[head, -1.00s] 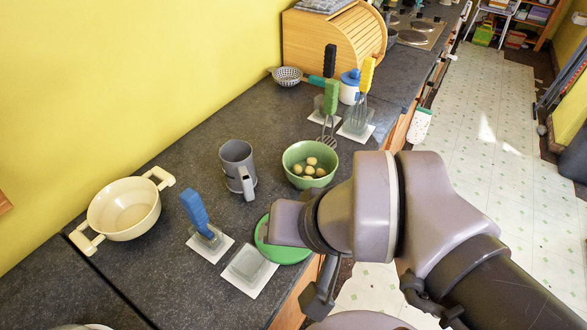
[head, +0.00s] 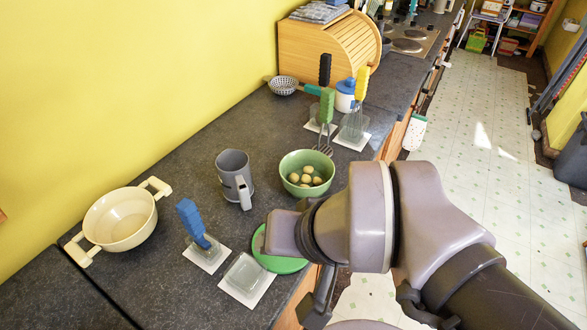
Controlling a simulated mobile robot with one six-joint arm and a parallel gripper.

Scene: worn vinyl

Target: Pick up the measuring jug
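The grey measuring jug (head: 231,166) stands upright on the dark worktop, left of the green bowl. Its light grey handle (head: 243,192) faces the front right. My arm comes in from the lower right, and its grey end (head: 283,234) is over the green plate, to the front right of the jug and apart from it. The fingertips cannot be made out, so I cannot tell whether my gripper is open or shut. Nothing touches the jug.
The green bowl (head: 291,187) holds several small round things. A cream pot (head: 117,222), a blue-handled tool (head: 191,221) on a stand, a clear block (head: 247,275) and the green plate (head: 276,264) surround the jug. Bare worktop lies behind the jug.

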